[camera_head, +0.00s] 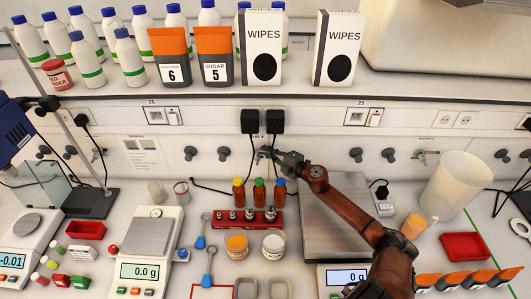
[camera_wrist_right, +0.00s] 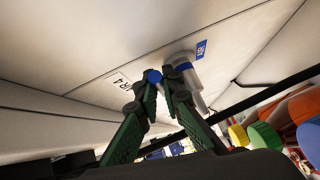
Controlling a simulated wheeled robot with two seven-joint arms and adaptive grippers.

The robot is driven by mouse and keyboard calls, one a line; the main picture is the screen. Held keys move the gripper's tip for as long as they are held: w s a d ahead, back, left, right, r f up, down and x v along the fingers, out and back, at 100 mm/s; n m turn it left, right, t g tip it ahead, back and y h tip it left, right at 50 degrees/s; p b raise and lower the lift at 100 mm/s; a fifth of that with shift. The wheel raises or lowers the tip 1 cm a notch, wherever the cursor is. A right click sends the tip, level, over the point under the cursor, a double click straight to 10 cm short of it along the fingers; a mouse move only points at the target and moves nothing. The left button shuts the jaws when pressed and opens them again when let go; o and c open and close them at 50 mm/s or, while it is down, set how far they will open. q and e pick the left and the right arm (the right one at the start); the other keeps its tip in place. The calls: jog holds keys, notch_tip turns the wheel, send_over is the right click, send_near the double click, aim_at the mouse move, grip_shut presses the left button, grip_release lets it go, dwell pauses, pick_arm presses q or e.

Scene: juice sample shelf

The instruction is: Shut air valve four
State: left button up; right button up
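Air valve four, by the label AIR 4 (camera_wrist_right: 119,80), is on the pale wall panel in the right wrist view. A grey valve body with a blue tag (camera_wrist_right: 186,62) and a round blue end (camera_wrist_right: 153,76) show there. My right gripper (camera_wrist_right: 161,80) is at this blue end, its fingertips close together with a narrow gap. I cannot tell whether they clamp it. In the head view my right gripper (camera_head: 274,156) reaches to the wall below two black plugs and hides most of the valve. My left gripper is not in view.
Capped bottles (camera_head: 259,193) stand just below my right gripper, behind a red rack (camera_head: 234,222). Black plugs (camera_head: 249,121) with cables are above. Dark wall knobs (camera_head: 224,153) flank the spot. A steel-topped scale (camera_head: 338,228) and a plastic beaker (camera_head: 458,190) are to the right.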

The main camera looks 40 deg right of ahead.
jog(key=shift+o, duration=1)
jog(key=shift+d+f, duration=0.1)
jog(key=shift+d, duration=0.05)
jog(key=v, duration=1.2)
